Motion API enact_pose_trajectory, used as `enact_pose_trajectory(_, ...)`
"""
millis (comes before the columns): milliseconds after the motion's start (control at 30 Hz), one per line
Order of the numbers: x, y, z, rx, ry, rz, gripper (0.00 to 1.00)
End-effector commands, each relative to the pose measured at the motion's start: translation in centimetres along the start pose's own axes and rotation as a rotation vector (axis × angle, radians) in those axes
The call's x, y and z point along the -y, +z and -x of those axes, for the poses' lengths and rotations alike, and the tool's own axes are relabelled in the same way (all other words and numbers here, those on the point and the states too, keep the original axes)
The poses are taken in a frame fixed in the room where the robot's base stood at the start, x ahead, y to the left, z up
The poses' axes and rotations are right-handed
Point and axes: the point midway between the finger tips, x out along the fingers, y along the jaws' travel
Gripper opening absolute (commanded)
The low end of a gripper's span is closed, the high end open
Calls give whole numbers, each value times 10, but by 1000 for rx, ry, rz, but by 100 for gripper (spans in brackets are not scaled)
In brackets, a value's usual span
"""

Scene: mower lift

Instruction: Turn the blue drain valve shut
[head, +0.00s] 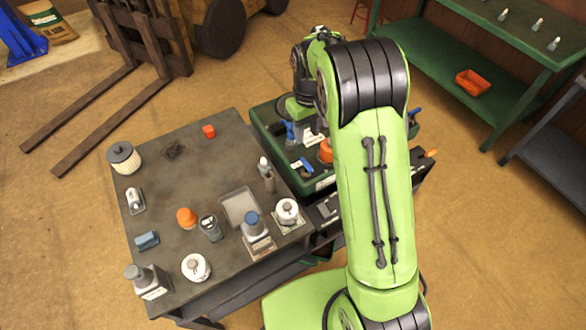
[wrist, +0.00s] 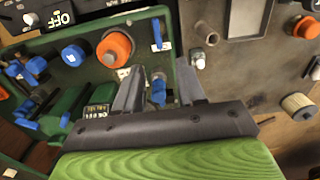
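A dark green tray or housing (head: 262,122) stands beside the grey table and carries several blue parts. One upright blue part (head: 290,131) and a blue lever (head: 302,165) show in the head view. In the wrist view a blue part (wrist: 158,92) shows between the fingers of my gripper (wrist: 159,68). A blue-and-white part (wrist: 159,45) is beyond the tips, and a blue knob (wrist: 73,55) is to the left. I cannot tell which blue part is the drain valve. My gripper's fingers are apart, with no visible contact. In the head view my arm hides much of the housing.
An orange knob (wrist: 114,48) and an OFF label (wrist: 60,18) are near the fingers. The grey table (head: 178,186) holds bottles, an orange cap (head: 186,218) and a tray (head: 240,207). A green shelf (head: 450,78) stands right, forklift forks (head: 110,118) left.

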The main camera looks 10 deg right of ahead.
Motion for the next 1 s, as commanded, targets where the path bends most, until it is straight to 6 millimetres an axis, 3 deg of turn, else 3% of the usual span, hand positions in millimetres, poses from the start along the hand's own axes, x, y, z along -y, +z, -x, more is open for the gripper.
enact_pose_trajectory(400,0,2,-99,7,-1,-2,39)
enact_pose_trajectory(600,0,2,-139,5,-1,-3,39)
enact_pose_trajectory(733,0,2,-150,2,0,-3,39)
enact_pose_trajectory(1000,0,1,-151,0,0,-3,38)
